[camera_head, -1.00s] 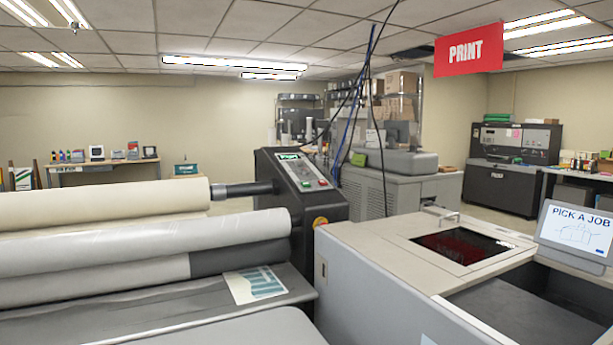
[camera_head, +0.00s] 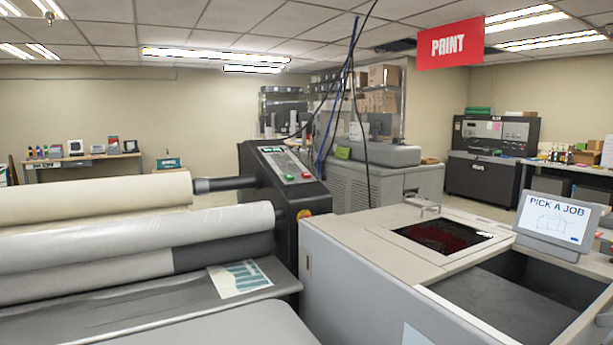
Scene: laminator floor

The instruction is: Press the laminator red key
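The laminator (camera_head: 262,220) stands left of centre, with a black end housing and large rollers (camera_head: 120,228) running off to the left. Its sloped control panel (camera_head: 286,165) is on top of the housing. A small red key (camera_head: 306,175) shows at the near end of the panel, with green keys beside it and a small display (camera_head: 272,149) at the far end. A round red and yellow button (camera_head: 304,214) sits on the housing's side. Neither of my grippers is in view.
A printed sheet (camera_head: 240,278) lies on the laminator's front bed. A grey machine (camera_head: 350,268) with a dark red window and a "PICK A JOB" screen (camera_head: 556,220) fills the right foreground, close beside the laminator. Cables (camera_head: 345,90) hang behind the panel.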

